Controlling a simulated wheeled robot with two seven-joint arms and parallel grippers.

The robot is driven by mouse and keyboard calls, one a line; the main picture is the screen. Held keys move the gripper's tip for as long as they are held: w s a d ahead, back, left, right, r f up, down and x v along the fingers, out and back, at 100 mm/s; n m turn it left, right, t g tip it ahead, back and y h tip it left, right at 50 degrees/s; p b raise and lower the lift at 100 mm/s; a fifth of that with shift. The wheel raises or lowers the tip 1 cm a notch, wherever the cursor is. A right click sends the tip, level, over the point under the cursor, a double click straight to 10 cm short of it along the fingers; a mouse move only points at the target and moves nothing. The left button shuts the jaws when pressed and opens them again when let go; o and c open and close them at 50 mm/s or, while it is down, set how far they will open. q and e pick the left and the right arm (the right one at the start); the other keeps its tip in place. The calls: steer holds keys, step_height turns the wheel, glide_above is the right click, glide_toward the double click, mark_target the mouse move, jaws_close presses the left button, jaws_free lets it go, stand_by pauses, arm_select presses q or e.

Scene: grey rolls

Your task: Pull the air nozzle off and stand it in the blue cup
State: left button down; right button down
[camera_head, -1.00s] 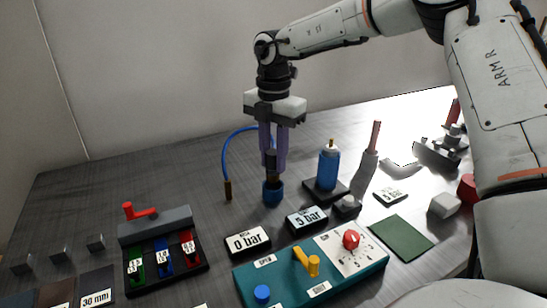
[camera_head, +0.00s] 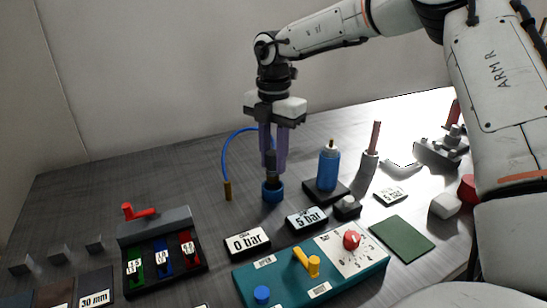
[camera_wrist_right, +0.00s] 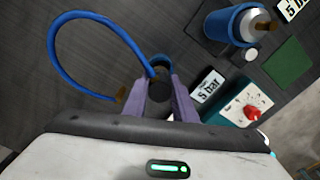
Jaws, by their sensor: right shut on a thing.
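My right gripper (camera_head: 274,166) points straight down, its purple fingers shut on the dark air nozzle (camera_head: 271,174). The nozzle is upright, its lower end at the mouth of the blue cup (camera_head: 272,194); how deep it sits is hard to tell. In the right wrist view the nozzle (camera_wrist_right: 158,98) is between the fingers, with the cup's blue rim (camera_wrist_right: 161,61) around its far end. A blue hose (camera_head: 225,150) arches to the left, with a brass end (camera_head: 228,190) hanging down. My left gripper is out of view.
A blue bottle (camera_head: 328,167) on a black base stands right of the cup. A black rack (camera_head: 205,275) with a red lever is at left.

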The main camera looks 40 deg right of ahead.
mark_target(273, 170)
steer(key=shift+f+b, duration=0.95)
steer(key=shift+f, duration=0.25)
steer(key=shift+f+b, duration=0.65)
steer(key=shift+f, duration=0.1)
steer(key=c, duration=1.4)
jaws_free()
steer(key=shift+r, duration=0.15)
step_height(273, 170, up, 9)
steer(key=shift+r+p, duration=0.15)
steer(key=shift+p, duration=0.55)
steer(key=shift+r, duration=0.35)
